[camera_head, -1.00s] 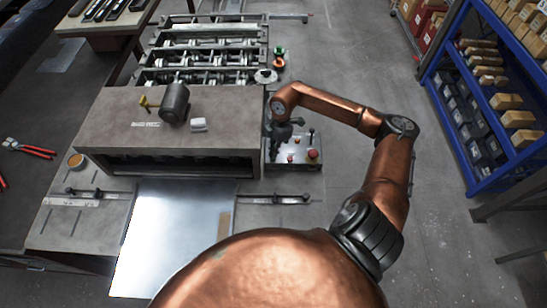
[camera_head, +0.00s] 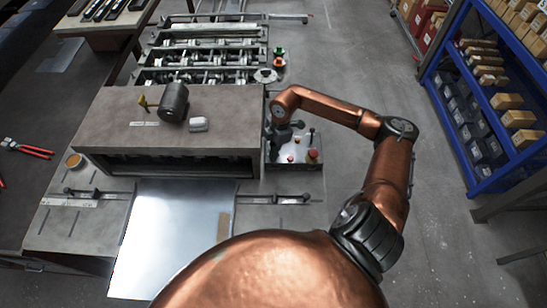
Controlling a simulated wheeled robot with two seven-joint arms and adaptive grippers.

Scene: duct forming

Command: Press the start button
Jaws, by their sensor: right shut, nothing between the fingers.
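The control box (camera_head: 296,165) is a small grey panel at the right side of the machine. It carries a large red knob (camera_head: 313,155), smaller buttons (camera_head: 291,158) and a small upright lever (camera_head: 311,136). I cannot tell which button is the start button. My right arm reaches in from the right, and my right gripper (camera_head: 282,150) points down over the left part of the panel. It is shut and holds nothing. It hides that part of the panel, and I cannot tell whether its tip touches a button. My left gripper is not in view.
The machine housing (camera_head: 110,115) stands left of the panel, with a dark motor (camera_head: 174,101) on top. A metal sheet (camera_head: 165,245) lies in front of it. A green and red signal lamp (camera_head: 279,56) stands behind. A blue shelf (camera_head: 480,150) is at the right, with clear floor between.

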